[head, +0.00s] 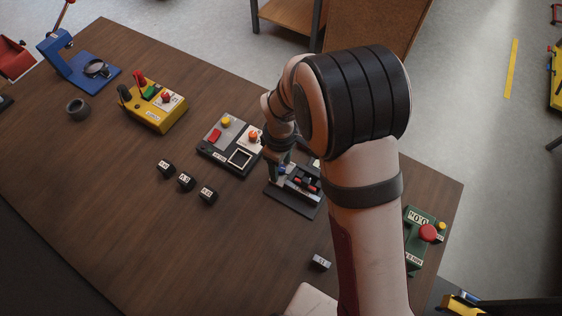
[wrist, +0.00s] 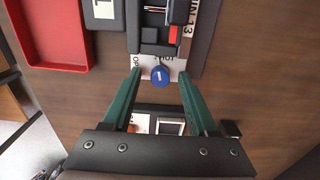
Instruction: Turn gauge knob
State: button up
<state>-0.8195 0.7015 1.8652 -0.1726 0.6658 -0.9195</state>
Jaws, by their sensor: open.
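A small round blue knob (wrist: 160,75) with a white line on it sits on a white lettered plate at the near end of a dark grey gauge device (wrist: 203,40). In the head view this device (head: 291,203) is on the table, partly hidden by my arm. My gripper (wrist: 159,72) has two green fingers, open, with their tips on either side of the knob and a visible gap on both sides. Whether the tips are at the knob's height cannot be told. In the head view my gripper is mostly hidden by my wrist.
A grey panel (head: 212,151) with red and yellow buttons stands just left of the device. Several small black number blocks (head: 186,181) lie in front of it. A yellow control box (head: 152,118) is further left, a green box (head: 424,240) at right. A red tray (wrist: 50,35) shows in the wrist view.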

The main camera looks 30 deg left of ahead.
aim_at(281, 167)
grip_shut()
jog(key=m, duration=0.3)
grip_release()
dwell(0.3)
notch_tip(281, 167, up, 16)
dwell(0.3)
jog(key=shift+f, duration=0.1)
jog(key=d+r+m, duration=0.4)
jog(key=d+m, duration=0.3)
jog(key=d, duration=0.5)
jog(key=s+d+m+y, duration=0.1)
jog(key=s+d+m, duration=1.2)
jog(key=s, duration=0.1)
jog(key=shift+d+f+m+y, duration=0.2)
jog(key=shift+f+m+y, duration=0.1)
jog(key=shift+y, duration=0.1)
